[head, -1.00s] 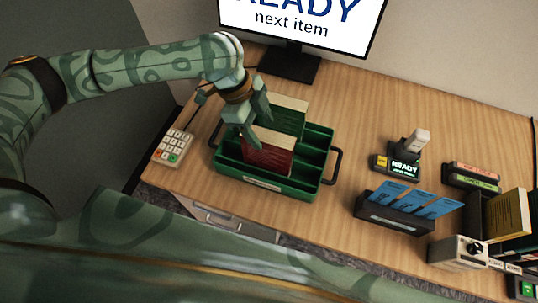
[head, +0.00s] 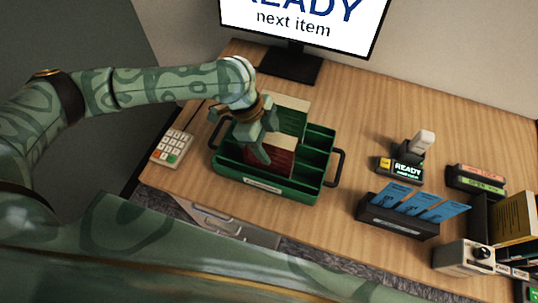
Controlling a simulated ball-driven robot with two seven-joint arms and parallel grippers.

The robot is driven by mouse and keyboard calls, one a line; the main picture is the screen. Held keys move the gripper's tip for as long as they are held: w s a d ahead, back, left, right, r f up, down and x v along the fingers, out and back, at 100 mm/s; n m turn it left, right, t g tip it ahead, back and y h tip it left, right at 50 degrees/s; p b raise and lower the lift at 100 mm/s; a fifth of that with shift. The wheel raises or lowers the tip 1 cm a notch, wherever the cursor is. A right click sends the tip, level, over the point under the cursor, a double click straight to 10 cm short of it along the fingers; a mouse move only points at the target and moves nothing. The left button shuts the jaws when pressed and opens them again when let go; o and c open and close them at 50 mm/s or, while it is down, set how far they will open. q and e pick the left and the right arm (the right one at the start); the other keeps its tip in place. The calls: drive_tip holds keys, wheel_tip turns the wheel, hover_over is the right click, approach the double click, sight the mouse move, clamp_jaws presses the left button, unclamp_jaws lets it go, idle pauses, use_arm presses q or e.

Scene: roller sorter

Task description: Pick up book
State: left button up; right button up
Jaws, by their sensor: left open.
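A red book (head: 283,161) stands in the front part of a green divided tray (head: 228,178) with dark side handles. A green book (head: 291,117) with a pale page edge stands behind it in the same tray. My left gripper (head: 256,157) is open, low over the tray at the left end of the red book. It covers part of that book, and I cannot tell whether a finger touches it. A yellow book (head: 514,214) stands in a dark holder at the right edge. My right gripper is not in view.
A keypad (head: 172,149) lies left of the tray. A monitor (head: 300,25) stands behind. To the right are a scanner stand (head: 408,160), a black box with blue cards (head: 396,221) and a white device (head: 465,256). The desk between tray and scanner is clear.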

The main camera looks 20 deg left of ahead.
use_arm(q)
drive_tip(key=shift+f, duration=0.2)
idle(0.4)
clamp_jaws()
